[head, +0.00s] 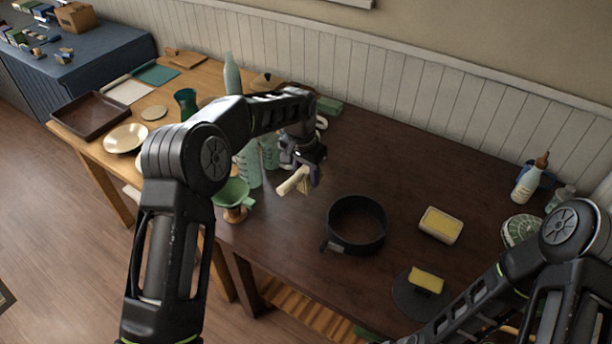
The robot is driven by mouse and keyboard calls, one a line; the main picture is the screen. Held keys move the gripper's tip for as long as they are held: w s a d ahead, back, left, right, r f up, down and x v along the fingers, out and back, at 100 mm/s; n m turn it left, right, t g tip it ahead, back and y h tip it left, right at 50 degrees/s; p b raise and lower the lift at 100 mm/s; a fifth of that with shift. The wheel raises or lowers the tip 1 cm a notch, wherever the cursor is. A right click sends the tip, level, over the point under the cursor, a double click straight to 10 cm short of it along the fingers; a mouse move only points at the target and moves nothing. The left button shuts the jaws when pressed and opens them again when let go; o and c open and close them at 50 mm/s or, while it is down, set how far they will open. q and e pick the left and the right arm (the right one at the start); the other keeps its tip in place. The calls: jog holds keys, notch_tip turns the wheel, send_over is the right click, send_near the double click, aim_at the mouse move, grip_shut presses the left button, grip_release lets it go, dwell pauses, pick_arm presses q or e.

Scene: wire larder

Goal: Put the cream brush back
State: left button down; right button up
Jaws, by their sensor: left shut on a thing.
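The cream brush (292,183) is in the head view just left of the middle. My left gripper (308,172) is shut on it and holds it over the left part of the dark table (420,180). The brush is tilted, its cream handle pointing down and to the left. Its far end is partly hidden by the gripper. I cannot tell how high it is above the table. My right arm comes in from the lower right, and its gripper is outside the picture.
A black ring-shaped pan (356,245) stands right of the brush. A green funnel on a stand (233,198) and green glasses (248,165) stand left of it. A yellow-topped dish (440,225) and bottle (530,178) are farther right. The table's back middle is clear.

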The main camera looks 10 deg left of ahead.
pick_arm(q)
jog(key=shift+r, duration=0.1)
jog(key=shift+s+r, duration=0.1)
jog(key=shift+f+b, duration=2.45)
jog(key=shift+f, duration=2.1)
jog(key=shift+f+b, duration=0.45)
jog(key=shift+f, duration=0.1)
jog(key=c, duration=0.8)
grip_release()
jog(key=shift+c, duration=0.2)
